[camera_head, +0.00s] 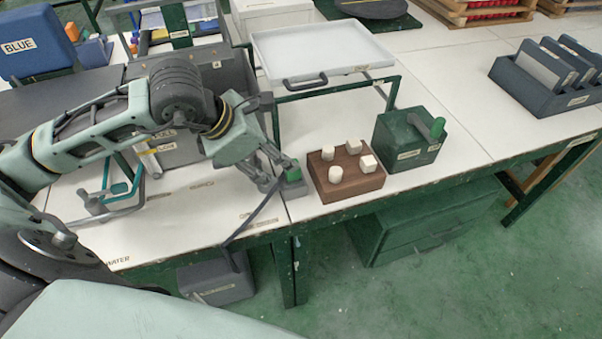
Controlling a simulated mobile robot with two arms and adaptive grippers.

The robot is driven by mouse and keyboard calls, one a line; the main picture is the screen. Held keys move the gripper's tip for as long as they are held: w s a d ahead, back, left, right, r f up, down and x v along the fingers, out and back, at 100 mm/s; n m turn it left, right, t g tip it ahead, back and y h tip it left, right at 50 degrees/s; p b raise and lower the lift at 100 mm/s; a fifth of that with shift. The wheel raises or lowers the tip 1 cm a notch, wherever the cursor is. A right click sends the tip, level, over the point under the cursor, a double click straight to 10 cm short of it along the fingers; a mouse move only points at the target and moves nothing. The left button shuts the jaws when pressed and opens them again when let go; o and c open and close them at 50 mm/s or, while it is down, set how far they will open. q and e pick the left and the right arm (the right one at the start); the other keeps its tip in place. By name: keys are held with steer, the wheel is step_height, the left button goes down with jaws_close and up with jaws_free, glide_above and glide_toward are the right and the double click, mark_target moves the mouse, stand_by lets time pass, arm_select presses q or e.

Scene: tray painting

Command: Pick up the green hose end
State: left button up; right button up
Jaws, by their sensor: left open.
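The green hose end (293,174) sits at a small grey holder (294,189) near the front edge of the white table, left of a brown wooden block. A dark hose (250,222) runs from beside it over the table edge, down toward a grey box on the floor. My left gripper (279,176) reaches in from the left and is open, with its fingertips right at the hose end. Whether the fingers touch it or stand around it I cannot tell. My right gripper is not in view.
The brown block (336,196) with several pale pegs stands close to the right of the gripper. A green box (386,148) with a green handle is beyond it. A white tray (320,46) on a green frame stands behind.

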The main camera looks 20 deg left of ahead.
arm_select(q)
steer(key=p+x, duration=0.2)
steer(key=x, duration=0.5)
steer(key=shift+w+a+f, duration=0.1)
steer(key=shift+w+f, duration=0.2)
steer(key=shift+w, duration=0.1)
jaws_close()
